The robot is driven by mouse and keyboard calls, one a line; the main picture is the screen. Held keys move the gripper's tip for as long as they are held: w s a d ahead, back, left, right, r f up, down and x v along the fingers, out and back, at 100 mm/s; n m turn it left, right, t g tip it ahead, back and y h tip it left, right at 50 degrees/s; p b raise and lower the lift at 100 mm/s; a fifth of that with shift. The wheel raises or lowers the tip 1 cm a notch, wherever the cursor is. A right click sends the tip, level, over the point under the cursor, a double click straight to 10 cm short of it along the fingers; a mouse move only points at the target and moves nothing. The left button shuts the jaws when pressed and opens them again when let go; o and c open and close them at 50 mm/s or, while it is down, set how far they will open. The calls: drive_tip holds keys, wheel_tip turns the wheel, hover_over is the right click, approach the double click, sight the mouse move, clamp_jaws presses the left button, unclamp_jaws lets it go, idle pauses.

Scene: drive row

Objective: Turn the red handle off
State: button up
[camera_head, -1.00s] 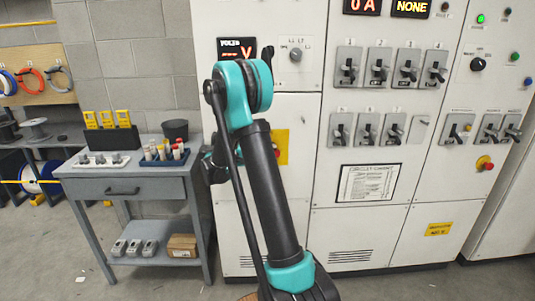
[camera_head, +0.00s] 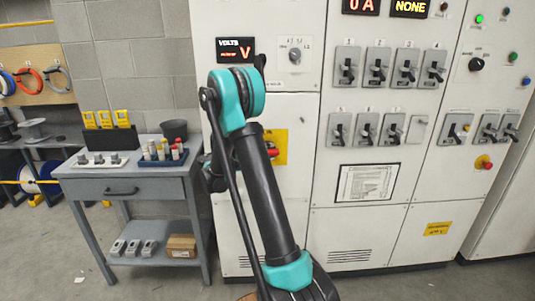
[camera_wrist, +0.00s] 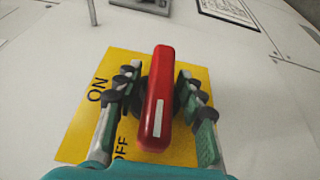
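The red handle (camera_wrist: 158,100) is a long bar with a white stripe near its lower end, on a yellow plate (camera_wrist: 190,152) lettered ON and OFF. In the wrist view ON is at the plate's left and OFF at its lower edge, partly covered by a finger. My gripper (camera_wrist: 158,75) is open, one finger on each side of the handle, with gaps showing between. In the head view the handle (camera_head: 272,153) and plate (camera_head: 281,137) show just right of my arm, which hides part of them. My gripper is mostly hidden there.
The handle is on a white cabinet (camera_head: 292,220) with switches (camera_head: 376,66) and displays to the right. A grey workbench (camera_head: 150,188) with trays stands at the left, close to my arm. Floor is bare in front of the cabinet.

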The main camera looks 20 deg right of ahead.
drive_tip(key=shift+a, duration=0.1)
drive_tip(key=s+a, duration=0.1)
drive_tip(key=a, duration=1)
drive_tip(key=shift+a, duration=0.35)
